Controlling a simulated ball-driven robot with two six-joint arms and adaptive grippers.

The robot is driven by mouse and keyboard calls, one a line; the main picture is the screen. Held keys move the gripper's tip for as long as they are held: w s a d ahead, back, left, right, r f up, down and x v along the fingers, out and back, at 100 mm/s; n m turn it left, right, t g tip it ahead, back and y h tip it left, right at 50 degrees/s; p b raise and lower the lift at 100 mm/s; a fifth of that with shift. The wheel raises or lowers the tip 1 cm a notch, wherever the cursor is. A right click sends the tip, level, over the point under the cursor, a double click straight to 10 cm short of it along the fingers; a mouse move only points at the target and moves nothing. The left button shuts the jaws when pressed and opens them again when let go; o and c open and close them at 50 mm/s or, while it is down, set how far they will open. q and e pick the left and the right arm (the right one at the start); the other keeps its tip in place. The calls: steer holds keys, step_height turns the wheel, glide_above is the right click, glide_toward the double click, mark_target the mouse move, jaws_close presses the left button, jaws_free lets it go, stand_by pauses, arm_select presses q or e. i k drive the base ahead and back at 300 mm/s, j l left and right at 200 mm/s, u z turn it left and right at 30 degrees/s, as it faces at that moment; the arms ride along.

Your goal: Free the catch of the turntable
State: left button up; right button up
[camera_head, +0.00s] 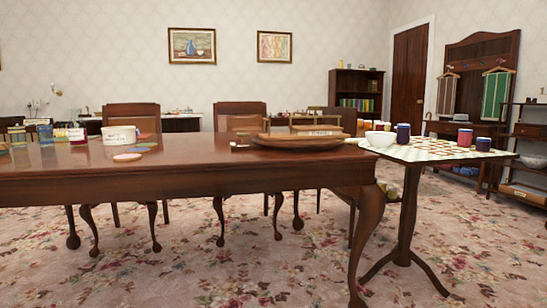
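Neither of my grippers is in view. A low, wide brown wooden piece with a rounded dish-like edge (298,142) lies at the right end of the long dark table (190,181). It may be the turntable, but I cannot tell for sure from here. A short handle-like part (240,146) shows at its left side. I cannot make out a catch on anything in view.
A white labelled tub (119,135), round coasters (127,157) and several small jars stand on the table's left. Chairs (133,115) stand behind. Flowered carpet (200,270) lies open in front.

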mark_target(243, 134)
steer(key=i+j, duration=0.85)
steer(key=i+u, duration=0.15)
steer(key=i, duration=0.15)
